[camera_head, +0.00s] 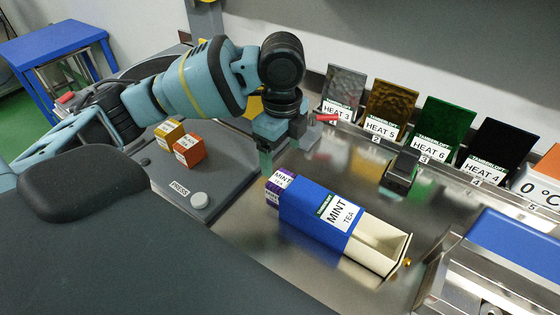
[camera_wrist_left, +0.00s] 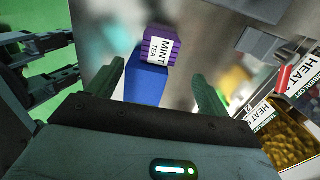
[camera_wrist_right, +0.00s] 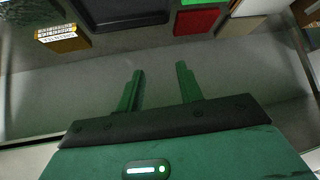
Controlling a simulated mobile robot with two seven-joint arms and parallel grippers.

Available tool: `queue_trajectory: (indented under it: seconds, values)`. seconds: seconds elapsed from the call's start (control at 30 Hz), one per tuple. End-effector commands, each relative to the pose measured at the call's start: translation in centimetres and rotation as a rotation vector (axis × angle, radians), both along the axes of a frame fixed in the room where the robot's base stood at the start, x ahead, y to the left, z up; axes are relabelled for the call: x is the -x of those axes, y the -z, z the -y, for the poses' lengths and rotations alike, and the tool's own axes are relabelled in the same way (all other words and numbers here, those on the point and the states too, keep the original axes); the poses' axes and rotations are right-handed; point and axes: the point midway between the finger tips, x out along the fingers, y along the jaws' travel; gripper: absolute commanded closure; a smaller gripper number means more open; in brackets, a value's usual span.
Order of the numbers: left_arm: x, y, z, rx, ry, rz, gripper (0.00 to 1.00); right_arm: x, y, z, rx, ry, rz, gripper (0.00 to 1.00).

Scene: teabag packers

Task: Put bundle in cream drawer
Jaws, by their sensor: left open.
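A purple bundle with a white MINT TEA label (camera_head: 279,183) is at the left end of a blue sleeve marked MINT TEA (camera_head: 308,212). I cannot tell whether it touches the sleeve. A cream drawer (camera_head: 382,244) sticks out of the sleeve's right end, and its visible part looks empty. My left gripper (camera_head: 281,147) is open and empty, above and just behind the bundle. In the left wrist view the bundle (camera_wrist_left: 161,46) lies beyond the fingertips, with the blue sleeve (camera_wrist_left: 146,84) beside it. My right gripper (camera_wrist_right: 160,82) is open and empty, outside the head view.
Orange (camera_head: 190,150) and yellow (camera_head: 169,133) boxes stand on the grey press panel, near a round white button (camera_head: 199,200). A row of labelled HEAT plates (camera_head: 388,108) stands along the back. A black clamp (camera_head: 401,171) sits on the steel counter. A blue-topped machine (camera_head: 515,245) is at right.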

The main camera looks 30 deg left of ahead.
Motion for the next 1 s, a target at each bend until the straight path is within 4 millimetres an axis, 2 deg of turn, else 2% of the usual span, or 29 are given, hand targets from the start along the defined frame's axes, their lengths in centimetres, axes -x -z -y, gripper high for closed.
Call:
queue_trajectory:
  seconds: [0.17,0.27,0.5,0.73,1.0]
  values:
    - [0.0,-0.5,0.0,0.000,0.000,0.000,0.20,0.0,-0.1,0.0,0.000,0.000,0.001,0.64]
    - [0.0,-0.4,-0.1,0.007,-0.002,-0.002,0.16,-0.2,-0.2,0.0,0.000,0.000,0.005,0.64]
    - [0.2,1.2,-1.1,0.113,-0.003,-0.003,0.16,-1.7,-2.2,0.1,0.001,0.001,0.051,0.64]
    - [0.2,2.2,-1.1,0.124,-0.001,-0.007,0.16,-1.5,-1.8,0.1,0.001,0.002,0.044,0.64]
    - [0.2,4.5,-0.8,0.123,-0.001,-0.007,0.16,-1.2,-1.5,0.1,0.002,0.003,0.036,0.64]
